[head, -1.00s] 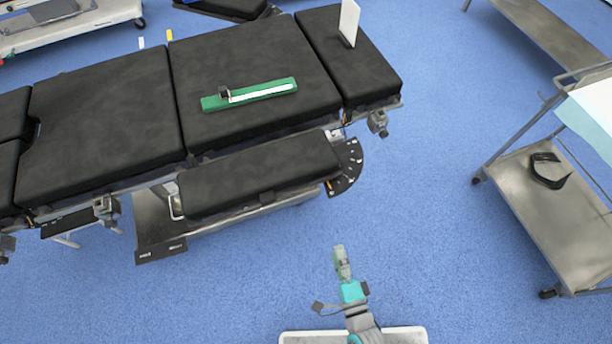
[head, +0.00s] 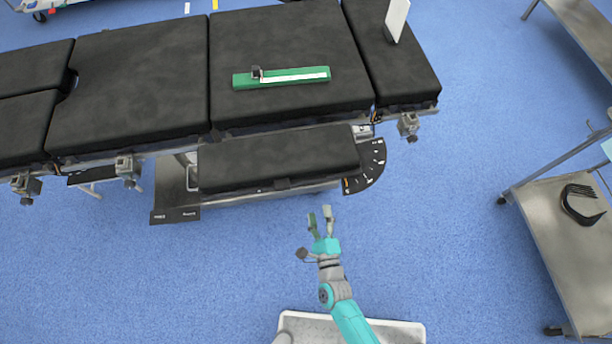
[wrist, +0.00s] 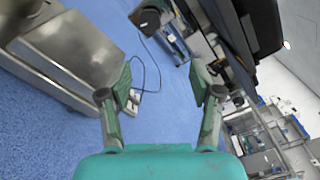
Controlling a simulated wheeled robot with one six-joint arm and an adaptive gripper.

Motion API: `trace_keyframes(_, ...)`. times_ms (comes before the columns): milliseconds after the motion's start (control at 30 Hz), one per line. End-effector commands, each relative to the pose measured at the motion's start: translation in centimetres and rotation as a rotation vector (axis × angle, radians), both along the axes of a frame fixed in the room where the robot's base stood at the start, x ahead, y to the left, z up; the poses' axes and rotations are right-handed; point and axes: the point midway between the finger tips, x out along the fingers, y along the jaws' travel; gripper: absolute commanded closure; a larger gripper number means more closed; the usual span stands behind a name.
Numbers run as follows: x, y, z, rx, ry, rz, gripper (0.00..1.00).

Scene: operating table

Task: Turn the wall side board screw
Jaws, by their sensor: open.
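The padded black side board (head: 278,158) is fixed along the near side of the operating table (head: 290,40). A dark semicircular plate with white marks (head: 368,168) sits at its right end. A small metal fitting (head: 362,131) shows above that plate, and a metal clamp (head: 408,125) is on the rail farther right. I cannot tell which part is the screw. My gripper (head: 320,217) is open and empty, below the side board's right end and apart from it. Its two spread fingers also show in the wrist view (wrist: 161,85), with nothing between them.
A green holder with a white strip (head: 282,77) lies on the table cushion. A metal cart (head: 560,240) with a black curved object (head: 582,203) stands at right. More rail clamps (head: 127,168) hang at left. Blue floor (head: 440,220) is clear between table and cart.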

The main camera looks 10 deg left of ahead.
Motion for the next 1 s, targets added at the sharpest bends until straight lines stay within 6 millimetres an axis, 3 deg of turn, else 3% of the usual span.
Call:
trace_keyframes(200,1.8,2.4,-0.6,0.130,0.029,0.006,0.36)
trace_keyframes(467,3.5,3.3,-0.7,0.163,0.036,0.006,0.36)
trace_keyframes(800,9.1,4.8,-0.7,0.162,0.037,0.005,0.36)
trace_keyframes(1000,11.5,5.5,-0.7,0.161,0.037,0.006,0.36)
